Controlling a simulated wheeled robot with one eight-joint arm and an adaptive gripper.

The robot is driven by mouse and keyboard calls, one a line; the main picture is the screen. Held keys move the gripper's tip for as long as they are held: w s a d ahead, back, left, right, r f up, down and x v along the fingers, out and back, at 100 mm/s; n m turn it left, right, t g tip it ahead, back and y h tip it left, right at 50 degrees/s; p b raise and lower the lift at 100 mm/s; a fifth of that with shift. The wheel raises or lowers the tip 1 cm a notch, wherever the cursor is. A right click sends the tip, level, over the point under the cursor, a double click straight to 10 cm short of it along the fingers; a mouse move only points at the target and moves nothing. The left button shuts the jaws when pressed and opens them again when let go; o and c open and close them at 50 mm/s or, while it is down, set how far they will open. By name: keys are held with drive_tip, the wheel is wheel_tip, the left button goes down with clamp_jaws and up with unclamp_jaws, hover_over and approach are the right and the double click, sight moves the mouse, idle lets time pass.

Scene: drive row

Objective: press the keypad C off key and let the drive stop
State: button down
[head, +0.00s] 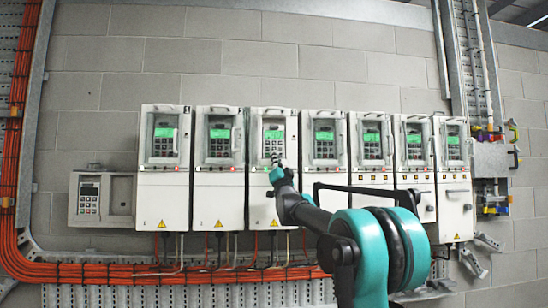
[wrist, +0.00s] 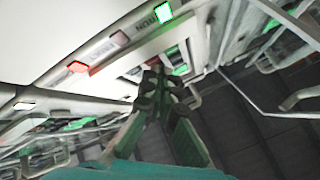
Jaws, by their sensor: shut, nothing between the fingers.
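A row of several white drives hangs on the wall, each with a keypad and a lit green screen. My gripper (head: 276,160) is at the lower part of the keypad (head: 274,134) on the third drive (head: 260,200) from the left. No letter C is readable, so I cannot tell which keypad bears that name. In the wrist view my gripper (wrist: 160,82) is shut and empty, its tips close to the keypad face. There a green light (wrist: 163,12) shows beside the letters RUN, and a red patch (wrist: 77,66) lies to the left. The tips hide part of the keys; contact cannot be told.
A smaller grey unit (head: 89,198) with a keypad sits at the far left. Orange cables (head: 14,150) run down the left and along below the drives. Other drives stand close on both sides. A metal cable tray (head: 470,60) rises at the right.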

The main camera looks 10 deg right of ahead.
drive_tip(key=shift+w, duration=0.4)
idle(0.3)
drive_tip(key=shift+s, duration=0.8)
drive_tip(key=s, duration=0.5)
idle(0.5)
idle(1.2)
